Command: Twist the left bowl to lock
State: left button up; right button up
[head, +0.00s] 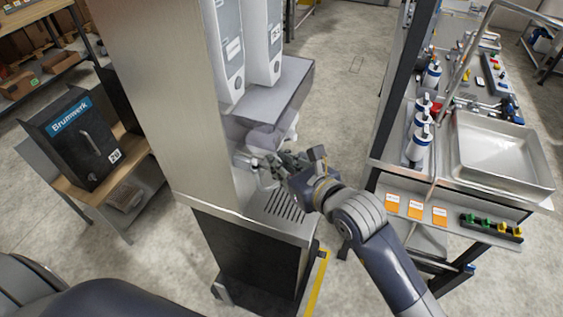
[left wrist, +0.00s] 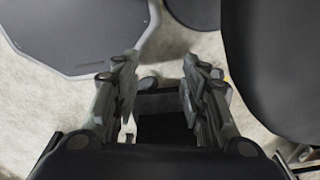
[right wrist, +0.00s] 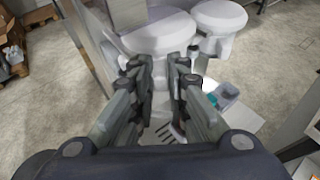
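The dispenser row has two tall white dispensers (head: 228,50) side by side on a steel column. In the right wrist view, a larger rounded white bowl (right wrist: 158,30) is at left and a second one (right wrist: 220,16) is at right. In the head view, the bowl area under the dispensers is partly hidden by my right gripper (head: 268,165). The right gripper, also in its wrist view (right wrist: 166,80), has its fingers apart just in front of the left bowl; contact cannot be told. My left gripper (left wrist: 155,85) is open and empty, away from the dispensers.
A slotted drip tray (head: 283,207) lies below the right gripper. The steel column (head: 160,100) stands close at left. At right, a workbench holds a steel basin (head: 500,155) and white bottles (head: 419,140). A black Brumwerk box (head: 85,138) sits on a shelf at left.

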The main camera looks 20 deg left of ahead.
jog(key=shift+o, duration=1)
jog(key=shift+a, duration=0.1)
jog(key=shift+s, duration=0.1)
jog(key=v, duration=1.2)
